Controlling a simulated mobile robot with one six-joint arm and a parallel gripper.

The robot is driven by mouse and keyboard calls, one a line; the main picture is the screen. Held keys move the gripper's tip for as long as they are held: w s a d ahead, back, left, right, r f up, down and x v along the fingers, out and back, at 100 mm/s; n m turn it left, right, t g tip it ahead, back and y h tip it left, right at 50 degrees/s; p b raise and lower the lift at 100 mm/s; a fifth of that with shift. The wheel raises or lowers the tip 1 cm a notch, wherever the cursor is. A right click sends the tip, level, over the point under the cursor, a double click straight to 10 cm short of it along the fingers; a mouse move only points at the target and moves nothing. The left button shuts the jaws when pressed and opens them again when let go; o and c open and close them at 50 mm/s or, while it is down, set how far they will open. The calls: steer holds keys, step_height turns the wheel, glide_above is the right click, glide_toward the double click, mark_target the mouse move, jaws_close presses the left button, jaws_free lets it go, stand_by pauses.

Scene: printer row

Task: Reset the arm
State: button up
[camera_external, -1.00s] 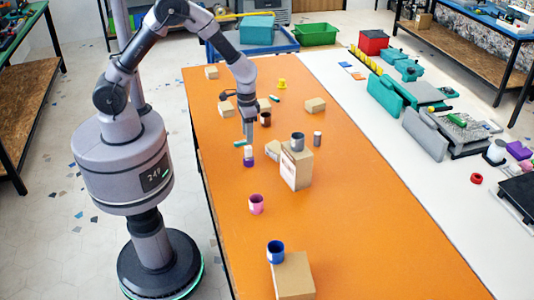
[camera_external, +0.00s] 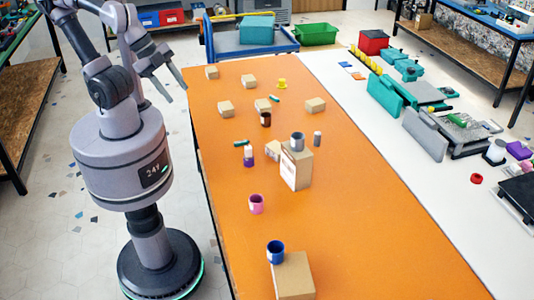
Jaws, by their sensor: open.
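My arm is folded back above its grey base at the left. My gripper (camera_external: 169,92) hangs off the left edge of the orange table (camera_external: 345,225), apart from everything on it. Its two fingers are spread and nothing is between them. A purple and white item (camera_external: 248,157) stands on the table near its left edge, with a small green piece (camera_external: 241,143) by it.
Several cardboard boxes, such as the tall one (camera_external: 296,168), and cups in pink (camera_external: 256,204), blue (camera_external: 276,251) and grey (camera_external: 298,142) are on the table. A blue cart (camera_external: 240,45) stands behind it. A shelf (camera_external: 30,105) stands at the left.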

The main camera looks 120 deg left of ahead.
step_height(320, 180, down, 8)
steer(key=b, duration=0.8)
steer(key=shift+s+d+m, duration=0.3)
steer(key=shift+s+d, duration=0.1)
steer(key=shift+f, duration=0.1)
